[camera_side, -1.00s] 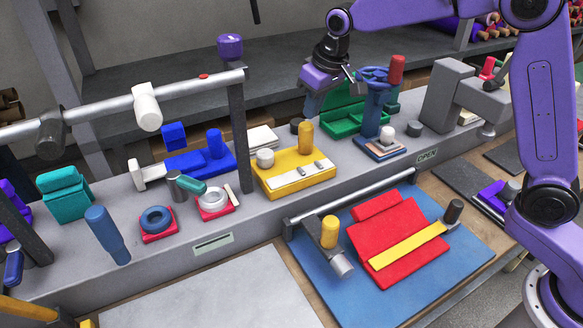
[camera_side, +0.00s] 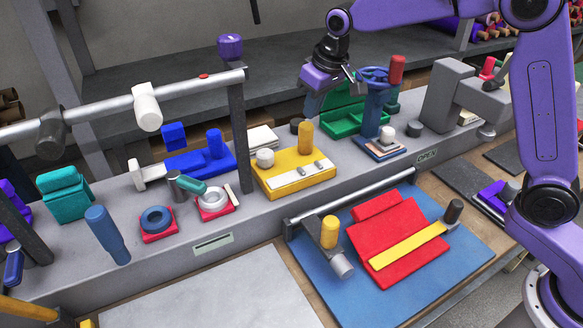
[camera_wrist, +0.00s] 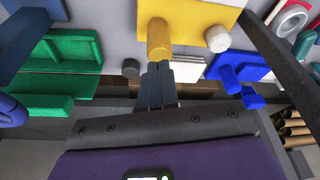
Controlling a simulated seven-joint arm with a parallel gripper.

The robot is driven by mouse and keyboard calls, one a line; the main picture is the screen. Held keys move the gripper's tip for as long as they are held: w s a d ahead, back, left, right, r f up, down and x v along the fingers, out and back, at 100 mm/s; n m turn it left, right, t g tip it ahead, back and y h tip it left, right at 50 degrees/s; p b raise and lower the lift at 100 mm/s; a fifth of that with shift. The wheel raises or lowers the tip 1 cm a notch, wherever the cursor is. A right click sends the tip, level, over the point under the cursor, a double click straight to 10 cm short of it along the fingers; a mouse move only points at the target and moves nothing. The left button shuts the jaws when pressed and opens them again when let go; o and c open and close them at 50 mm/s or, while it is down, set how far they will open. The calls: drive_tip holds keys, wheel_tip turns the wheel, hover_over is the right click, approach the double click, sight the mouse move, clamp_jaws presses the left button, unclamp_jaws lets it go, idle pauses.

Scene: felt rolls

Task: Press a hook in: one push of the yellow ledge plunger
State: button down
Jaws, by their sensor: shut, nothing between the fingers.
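The yellow ledge plunger (camera_side: 305,136) is an upright yellow cylinder at the back of a yellow plate (camera_side: 322,178) on the grey ledge. A white strip with small knobs lies along the plate's front. My gripper (camera_side: 350,74) is shut and empty, up and to the right of the plunger in the side view. In the wrist view my gripper (camera_wrist: 158,84) has its closed fingers pointing toward the plunger (camera_wrist: 158,38), with the tips just short of its end in the picture. I cannot tell the depth gap. No hook can be made out clearly.
A white round knob (camera_side: 265,158) stands left of the plunger, and a dark knob (camera_side: 295,126) behind it. A blue clamp piece (camera_side: 200,157) is further left. A green tray (camera_side: 345,121) and a blue handwheel (camera_side: 374,76) are to the right. A dark post (camera_side: 238,135) rises at the left.

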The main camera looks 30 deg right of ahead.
sight(310, 127)
drive_tip(key=shift+f, duration=2.1)
drive_tip(key=shift+r, duration=1.55)
drive_tip(key=shift+r, duration=0.1)
drive_tip(key=shift+r, duration=2.4)
